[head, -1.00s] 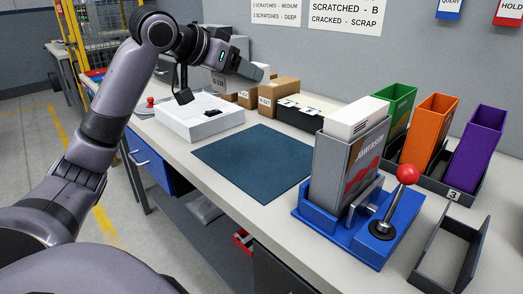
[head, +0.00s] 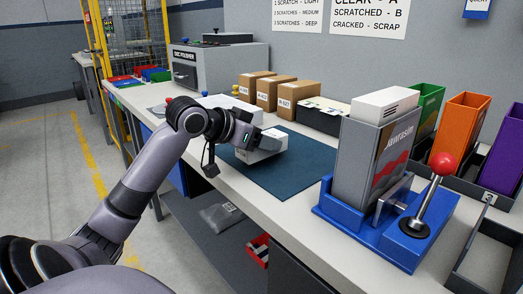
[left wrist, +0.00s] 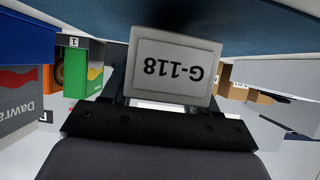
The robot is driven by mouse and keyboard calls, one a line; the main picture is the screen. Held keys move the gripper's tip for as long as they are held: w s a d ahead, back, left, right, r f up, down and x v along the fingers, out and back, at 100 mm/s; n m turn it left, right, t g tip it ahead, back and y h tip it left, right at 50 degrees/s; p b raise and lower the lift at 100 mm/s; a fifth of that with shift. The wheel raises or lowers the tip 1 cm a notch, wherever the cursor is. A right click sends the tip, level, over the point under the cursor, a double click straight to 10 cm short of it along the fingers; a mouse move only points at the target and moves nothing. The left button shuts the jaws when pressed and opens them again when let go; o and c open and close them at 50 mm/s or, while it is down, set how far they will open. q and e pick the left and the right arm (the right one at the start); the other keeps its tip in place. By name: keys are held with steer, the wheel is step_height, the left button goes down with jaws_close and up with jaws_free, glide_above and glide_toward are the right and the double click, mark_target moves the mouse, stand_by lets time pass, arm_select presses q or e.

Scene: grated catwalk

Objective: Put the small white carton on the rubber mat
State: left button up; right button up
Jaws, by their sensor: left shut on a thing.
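The small white carton (head: 264,148) is in my left gripper (head: 250,139), low over the far left part of the dark blue rubber mat (head: 285,175). The jaws are shut on it, and the gripper partly covers it in the head view. In the left wrist view the carton (left wrist: 172,66) shows its face with "G-118" upside down, between the fingers (left wrist: 168,96). The mat (left wrist: 220,15) fills the top of that view. I cannot tell whether the carton touches the mat. My right gripper is not in view.
A blue fixture (head: 385,226) with a red-knobbed lever and a tall grey disc case (head: 368,165) stands right of the mat. Brown boxes (head: 297,95) and a dark tray (head: 322,116) line the back. A white tray (head: 222,102) lies behind my arm. The mat's near part is clear.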

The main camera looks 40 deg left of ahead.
arm_select(q)
steer(key=shift+f, duration=0.95)
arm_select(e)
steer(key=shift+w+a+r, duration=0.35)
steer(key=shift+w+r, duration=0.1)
arm_select(q)
steer(key=o, duration=1.1)
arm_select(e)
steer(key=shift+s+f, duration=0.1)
arm_select(q)
steer(key=shift+r, duration=0.1)
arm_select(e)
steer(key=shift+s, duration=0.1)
arm_select(q)
steer(key=shift+s, duration=0.15)
steer(key=p+v, duration=0.1)
steer(key=v, duration=1)
steer(key=shift+s+r, duration=0.15)
steer(key=shift+s, duration=0.15)
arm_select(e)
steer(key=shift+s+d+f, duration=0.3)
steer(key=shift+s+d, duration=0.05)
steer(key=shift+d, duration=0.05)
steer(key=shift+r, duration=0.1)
